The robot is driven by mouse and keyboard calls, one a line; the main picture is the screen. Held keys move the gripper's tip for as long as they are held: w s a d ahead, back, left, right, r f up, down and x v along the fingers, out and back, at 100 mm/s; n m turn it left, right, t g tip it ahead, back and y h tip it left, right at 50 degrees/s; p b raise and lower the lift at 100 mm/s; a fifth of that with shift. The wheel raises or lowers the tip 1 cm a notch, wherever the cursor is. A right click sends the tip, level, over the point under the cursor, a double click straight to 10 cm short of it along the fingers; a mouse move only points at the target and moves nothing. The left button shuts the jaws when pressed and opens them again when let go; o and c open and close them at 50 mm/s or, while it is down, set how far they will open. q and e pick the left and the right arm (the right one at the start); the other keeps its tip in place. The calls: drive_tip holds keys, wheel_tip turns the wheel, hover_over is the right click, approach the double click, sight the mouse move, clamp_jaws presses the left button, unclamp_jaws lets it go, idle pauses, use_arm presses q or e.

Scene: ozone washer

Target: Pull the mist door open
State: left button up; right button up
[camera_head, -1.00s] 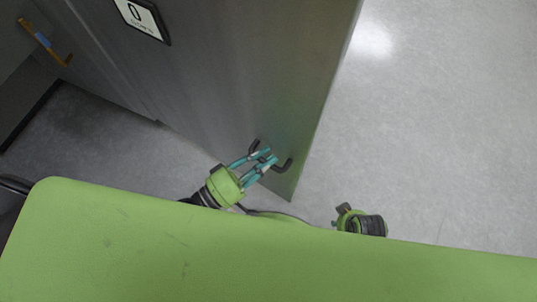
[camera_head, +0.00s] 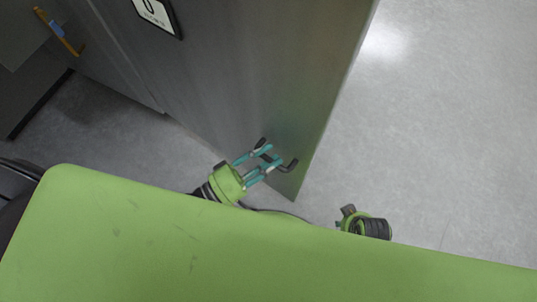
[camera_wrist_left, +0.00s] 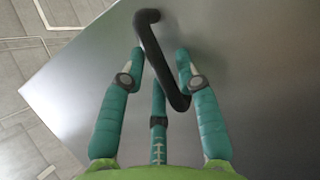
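The grey metal mist door (camera_head: 255,75) stands out over the floor, its free edge slanting down to a lower corner. A black bent bar handle (camera_head: 290,165) is on its face near that corner. My left gripper (camera_head: 270,154), green with teal fingers, is at this handle. In the left wrist view the handle (camera_wrist_left: 160,55) runs diagonally between the spread fingers of the left gripper (camera_wrist_left: 160,62). The fingers look apart, with gaps beside the bar; firm contact cannot be told. My right gripper (camera_head: 346,215) shows only partly beyond my green body, and its fingers are unclear.
A label plate (camera_head: 158,15) is on the door's upper part. An orange-brown handle (camera_head: 60,32) with a blue mark is on a grey panel at the far left. Pale floor (camera_head: 450,120) lies clear to the right of the door.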

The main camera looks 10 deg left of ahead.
use_arm(q)
drive_tip(key=v, duration=1.1)
drive_tip(key=shift+s+a, duration=0.2)
drive_tip(key=shift+s, duration=0.05)
